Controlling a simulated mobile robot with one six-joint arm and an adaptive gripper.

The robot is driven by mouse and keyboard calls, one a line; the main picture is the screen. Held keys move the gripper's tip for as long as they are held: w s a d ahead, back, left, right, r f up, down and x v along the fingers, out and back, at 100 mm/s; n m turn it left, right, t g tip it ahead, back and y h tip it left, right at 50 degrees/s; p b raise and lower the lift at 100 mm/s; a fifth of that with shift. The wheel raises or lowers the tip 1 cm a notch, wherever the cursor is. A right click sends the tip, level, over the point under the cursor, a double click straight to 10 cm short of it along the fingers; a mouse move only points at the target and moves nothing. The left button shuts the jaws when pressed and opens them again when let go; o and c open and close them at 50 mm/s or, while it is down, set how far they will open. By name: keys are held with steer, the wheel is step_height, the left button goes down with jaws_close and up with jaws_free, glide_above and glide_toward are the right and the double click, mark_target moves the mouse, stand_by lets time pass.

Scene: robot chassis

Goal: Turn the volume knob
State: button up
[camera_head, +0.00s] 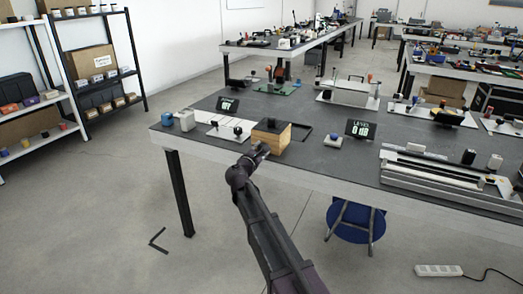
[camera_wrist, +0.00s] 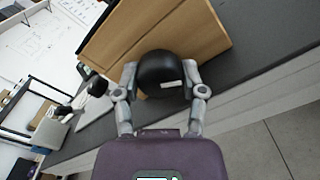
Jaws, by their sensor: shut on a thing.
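The volume knob (camera_wrist: 162,74) is a round black knob with a small white mark, on the face of a wooden box (camera_wrist: 205,30). My gripper (camera_wrist: 162,84) has one finger on each side of the knob and is shut on it. In the head view, the wooden box (camera_head: 298,131) stands near the front edge of the grey table, with a black top. My gripper (camera_head: 260,150) reaches its front face there and hides the knob.
A black display (camera_head: 361,129) with pale characters stands right of the box, and a smaller display (camera_head: 228,105) stands behind left. A white board with black parts (camera_head: 221,133) lies left of the box. A blue stool (camera_head: 355,222) is below the table edge.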

stand_by(0.4)
steer(key=o, duration=1.1)
steer(key=shift+o, duration=0.2)
steer(key=shift+n, duration=0.4)
steer(key=n, duration=0.8)
steer(key=v, duration=1.4)
steer(key=shift+n, duration=0.3)
steer(key=shift+d, duration=0.15)
